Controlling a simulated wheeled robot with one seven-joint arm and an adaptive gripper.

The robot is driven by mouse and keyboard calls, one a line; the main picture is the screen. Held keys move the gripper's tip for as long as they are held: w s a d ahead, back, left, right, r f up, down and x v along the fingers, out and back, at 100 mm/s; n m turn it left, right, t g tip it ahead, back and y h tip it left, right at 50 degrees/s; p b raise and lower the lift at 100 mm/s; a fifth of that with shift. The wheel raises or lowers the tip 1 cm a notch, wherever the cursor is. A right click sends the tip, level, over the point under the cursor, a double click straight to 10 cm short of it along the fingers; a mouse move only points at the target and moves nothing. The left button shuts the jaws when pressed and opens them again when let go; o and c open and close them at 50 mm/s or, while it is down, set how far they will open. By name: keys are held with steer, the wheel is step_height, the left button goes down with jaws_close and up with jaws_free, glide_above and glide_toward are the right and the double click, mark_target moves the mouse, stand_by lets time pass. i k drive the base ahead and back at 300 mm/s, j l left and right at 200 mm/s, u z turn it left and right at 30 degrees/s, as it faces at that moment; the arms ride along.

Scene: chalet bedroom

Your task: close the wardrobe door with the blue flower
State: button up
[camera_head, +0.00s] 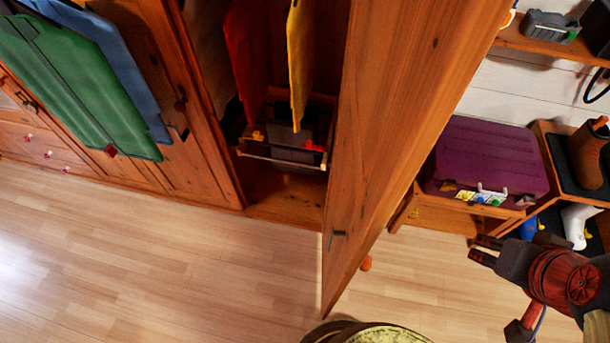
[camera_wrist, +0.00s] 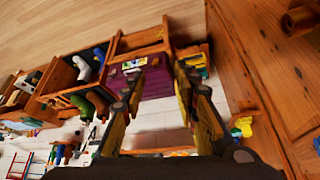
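The wooden wardrobe (camera_head: 232,180) stands at upper left of centre in the head view. One door (camera_head: 385,110) stands open, swung out toward the camera, with a small dark handle (camera_head: 338,235). No blue flower shows clearly on the visible door face. My gripper (camera_head: 484,249) is at the lower right, to the right of the open door and apart from it. In the wrist view the two fingers (camera_wrist: 160,72) are spread with nothing held between them. A large wooden panel (camera_wrist: 262,70) fills the right of that view; it looks like the door.
A purple case (camera_head: 487,158) sits on a low wooden unit (camera_head: 435,217) beyond my gripper. A shoe shelf (camera_head: 549,140) stands at the right. A round yellowish-topped object (camera_head: 380,334) is near the door's lower end. Floor at left is clear.

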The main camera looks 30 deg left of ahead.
mark_target(409, 65)
steer(key=i+l+u, duration=0.1)
steer(key=u, duration=0.35)
steer(key=i+l+u, duration=0.1)
steer(key=u, duration=0.35)
steer(key=l+u, duration=0.25)
steer(key=u, duration=0.2)
steer(key=l+u, duration=0.2)
steer(key=u, duration=0.2)
steer(key=l+u, duration=0.25)
steer(key=k+j+z, duration=0.15)
steer(key=j, duration=0.15)
steer(key=j+z, duration=0.15)
steer(key=j, duration=0.2)
